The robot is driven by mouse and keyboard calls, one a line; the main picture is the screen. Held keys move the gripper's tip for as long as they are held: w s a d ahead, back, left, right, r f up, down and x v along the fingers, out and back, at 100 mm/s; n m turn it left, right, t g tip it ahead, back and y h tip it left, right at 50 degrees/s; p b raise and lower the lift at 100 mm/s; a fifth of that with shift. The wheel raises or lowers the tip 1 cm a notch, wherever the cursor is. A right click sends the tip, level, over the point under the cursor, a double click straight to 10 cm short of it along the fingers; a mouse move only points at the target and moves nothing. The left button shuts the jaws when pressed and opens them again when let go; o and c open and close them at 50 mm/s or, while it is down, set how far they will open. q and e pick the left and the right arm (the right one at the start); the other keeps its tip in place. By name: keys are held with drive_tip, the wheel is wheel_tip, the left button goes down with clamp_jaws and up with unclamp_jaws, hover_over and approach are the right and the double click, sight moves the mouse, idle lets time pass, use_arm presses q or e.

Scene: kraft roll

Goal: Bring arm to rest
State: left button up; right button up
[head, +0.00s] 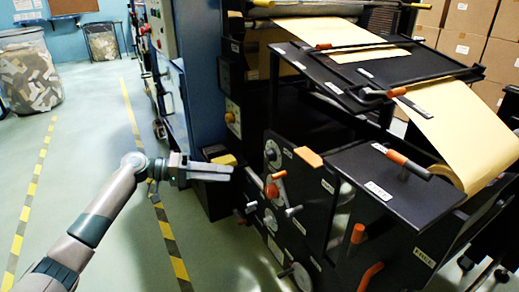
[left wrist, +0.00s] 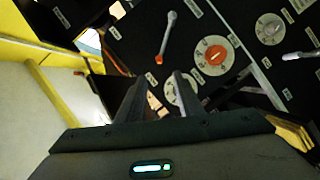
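My left arm (head: 95,220) comes in from the lower left in the head view and reaches towards the black machine (head: 355,225). Its gripper (head: 232,173) is held out level, its tips close in front of the machine's side panel; I cannot tell whether they touch it. In the left wrist view the two fingers (left wrist: 159,80) stand apart with nothing between them, so it is open and empty. Beyond them are a panel with a red-centred dial (left wrist: 213,54) and a lever with a pale handle (left wrist: 167,36). My right gripper is not in view.
Brown kraft paper (head: 450,115) runs over the machine. Orange-tipped handles, such as the lower one (head: 370,277), stick out. A blue cabinet (head: 200,75) adjoins it. Clear bins (head: 30,75) and stacked cartons (head: 470,50) stand behind. The floor (head: 90,135) left of the machine is largely free.

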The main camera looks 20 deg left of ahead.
use_arm(q)
drive_tip(key=shift+f, duration=0.1)
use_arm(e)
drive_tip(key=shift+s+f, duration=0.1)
